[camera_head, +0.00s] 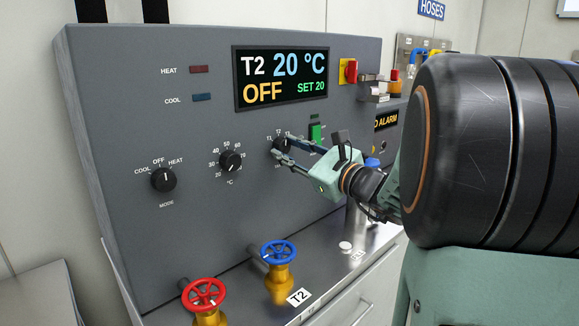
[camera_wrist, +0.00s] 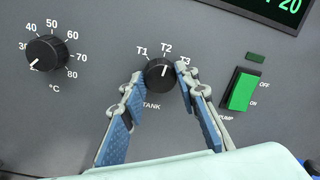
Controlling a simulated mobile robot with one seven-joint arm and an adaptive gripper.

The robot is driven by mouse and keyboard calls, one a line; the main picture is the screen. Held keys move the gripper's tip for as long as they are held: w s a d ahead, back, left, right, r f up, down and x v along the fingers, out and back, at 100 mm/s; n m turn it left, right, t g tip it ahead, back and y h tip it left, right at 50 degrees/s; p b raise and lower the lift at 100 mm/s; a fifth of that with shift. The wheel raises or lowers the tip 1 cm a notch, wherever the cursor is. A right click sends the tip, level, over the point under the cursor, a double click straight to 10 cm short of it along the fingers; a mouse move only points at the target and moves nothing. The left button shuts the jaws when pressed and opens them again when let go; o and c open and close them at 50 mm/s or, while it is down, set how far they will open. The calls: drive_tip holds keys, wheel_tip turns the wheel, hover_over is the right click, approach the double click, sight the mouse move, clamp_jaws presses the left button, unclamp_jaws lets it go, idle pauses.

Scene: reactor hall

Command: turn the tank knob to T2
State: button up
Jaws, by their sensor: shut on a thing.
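The tank knob (camera_wrist: 157,76) is a round black knob on the grey panel, with T1, T2 and T3 printed around its upper side. Its white pointer line points up at T2 in the wrist view. My gripper (camera_wrist: 161,82) has one finger on each side of the knob and is shut on it. In the head view, my gripper (camera_head: 277,147) reaches the tank knob from the right and its fingers partly cover it. The display (camera_head: 281,78) reads T2, 20 °C, OFF and SET 20.
The temperature knob (camera_wrist: 46,53) is left of the tank knob, and the green pump switch (camera_wrist: 241,90) is close on the right. The mode knob (camera_head: 163,180) is farther left. A red valve wheel (camera_head: 203,295) and a blue one (camera_head: 279,252) stand below the panel.

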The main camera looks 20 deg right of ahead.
drive_tip(key=shift+n+b, duration=0.5)
drive_tip(key=shift+b, duration=0.1)
drive_tip(key=o, duration=1.1)
drive_tip(key=shift+o, duration=0.2)
drive_tip(key=v, duration=1.2)
